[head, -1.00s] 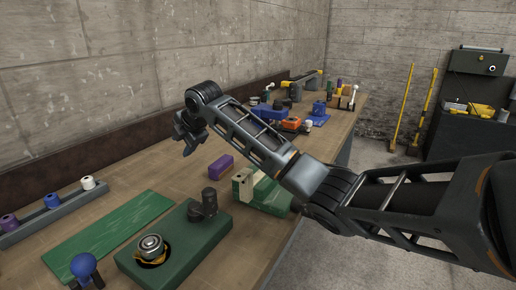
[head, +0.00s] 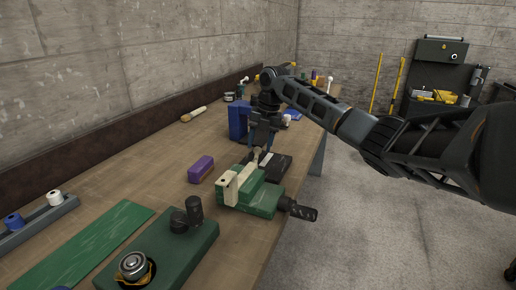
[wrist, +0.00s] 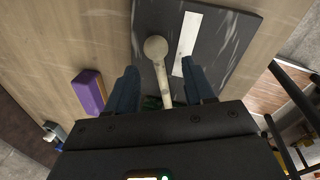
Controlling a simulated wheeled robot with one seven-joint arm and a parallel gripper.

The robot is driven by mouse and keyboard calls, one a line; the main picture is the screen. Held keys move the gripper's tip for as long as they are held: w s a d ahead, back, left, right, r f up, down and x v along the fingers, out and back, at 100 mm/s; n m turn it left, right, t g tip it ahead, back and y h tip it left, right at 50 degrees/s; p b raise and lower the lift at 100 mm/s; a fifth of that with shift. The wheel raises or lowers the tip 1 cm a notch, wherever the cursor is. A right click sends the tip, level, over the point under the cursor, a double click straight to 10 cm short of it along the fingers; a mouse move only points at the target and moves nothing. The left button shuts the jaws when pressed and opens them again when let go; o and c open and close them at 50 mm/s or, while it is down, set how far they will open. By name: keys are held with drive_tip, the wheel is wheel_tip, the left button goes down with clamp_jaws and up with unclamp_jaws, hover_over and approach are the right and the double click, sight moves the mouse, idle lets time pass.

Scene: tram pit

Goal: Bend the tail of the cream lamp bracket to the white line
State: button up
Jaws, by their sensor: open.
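The cream lamp bracket (wrist: 160,74) shows in the wrist view as a slim tail with a round end, running up between my fingers. In the head view a small part of the bracket (head: 256,154) shows at the green vise (head: 262,200). The white line (wrist: 187,44) lies on a dark plate (wrist: 225,50), to the right of the tail and apart from it. My gripper (wrist: 160,88) is open, one finger on each side of the tail, with gaps on both sides. In the head view my gripper (head: 263,143) is above the vise and plate. The bracket's base is hidden.
A purple block (head: 201,169) lies left of the vise. A blue object (head: 238,122) stands close behind my gripper. The vise handle (head: 302,211) sticks out to the right. A dark green block (head: 165,250) and green mat (head: 85,245) lie nearer. Bare bench lies left of the purple block.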

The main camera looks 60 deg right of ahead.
drive_tip(key=shift+w+a+f, duration=0.1)
drive_tip(key=shift+w+f, duration=0.05)
drive_tip(key=shift+f, duration=0.55)
drive_tip(key=shift+w+a+f, duration=0.1)
drive_tip(key=shift+w+f, duration=0.05)
drive_tip(key=shift+f, duration=0.5)
drive_tip(key=shift+c, duration=0.4)
clamp_jaws()
